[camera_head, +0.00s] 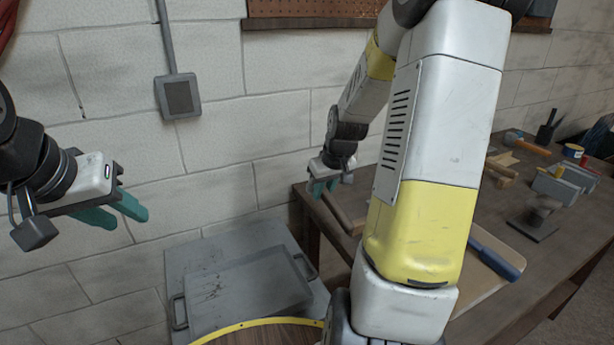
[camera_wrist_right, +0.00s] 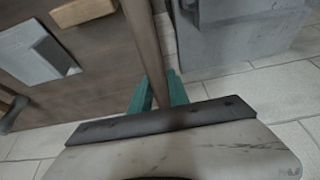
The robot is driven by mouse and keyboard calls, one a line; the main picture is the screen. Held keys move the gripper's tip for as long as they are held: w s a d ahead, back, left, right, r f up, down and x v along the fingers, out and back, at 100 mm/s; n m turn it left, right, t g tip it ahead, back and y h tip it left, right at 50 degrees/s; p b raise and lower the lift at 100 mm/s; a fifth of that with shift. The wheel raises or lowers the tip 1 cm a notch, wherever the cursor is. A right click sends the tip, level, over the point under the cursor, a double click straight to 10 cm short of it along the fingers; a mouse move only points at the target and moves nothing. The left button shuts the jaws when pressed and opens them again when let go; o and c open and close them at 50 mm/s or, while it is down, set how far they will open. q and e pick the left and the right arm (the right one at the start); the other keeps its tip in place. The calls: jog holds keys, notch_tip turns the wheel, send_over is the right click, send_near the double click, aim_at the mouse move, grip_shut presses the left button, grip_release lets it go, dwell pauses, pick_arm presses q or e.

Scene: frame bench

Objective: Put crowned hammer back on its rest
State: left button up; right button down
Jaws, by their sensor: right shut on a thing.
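My right gripper (camera_head: 324,185) is at the left end of the workbench, with its teal fingers pointing down. In the right wrist view its fingers (camera_wrist_right: 158,93) are shut on a long brown wooden handle (camera_wrist_right: 147,40), which runs away between them. No hammer head shows on this handle, so I cannot tell its crown. A brown wooden piece (camera_head: 338,212) shows just below the gripper in the head view. My left gripper (camera_head: 112,211) hangs empty in front of the wall, its teal fingers apart. I cannot clearly make out the rest.
The dark workbench (camera_head: 573,232) carries an orange-handled tool (camera_head: 530,146), grey blocks (camera_head: 556,187), a dark stand (camera_head: 533,227) and a blue-handled tool (camera_head: 496,262). A grey tray (camera_head: 250,290) lies left of the bench, behind a yellow-rimmed round top (camera_head: 270,326). My right arm hides the bench's middle.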

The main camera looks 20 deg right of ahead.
aim_at(333, 208)
jog(key=shift+g, duration=0.8)
jog(key=s, duration=0.5)
jog(key=s+a+r, duration=0.1)
jog(key=s, duration=0.2)
jog(key=shift+s+a, duration=0.1)
jog(key=shift+s, duration=0.45)
jog(key=w+d, duration=0.2)
jog(key=w, duration=0.2)
jog(key=w+d+f, duration=0.1)
jog(key=w+d, duration=0.2)
jog(key=w, duration=0.1)
jog(key=w+d, duration=0.2)
jog(key=w, duration=0.3)
jog(key=shift+d+f, duration=0.25)
jog(key=shift+d, duration=0.15)
jog(key=shift+d+f, duration=0.1)
jog(key=shift+f, duration=1.65)
jog(key=shift+f, duration=0.1)
jog(key=c, duration=1.3)
grip_release()
jog(key=shift+o, duration=0.2)
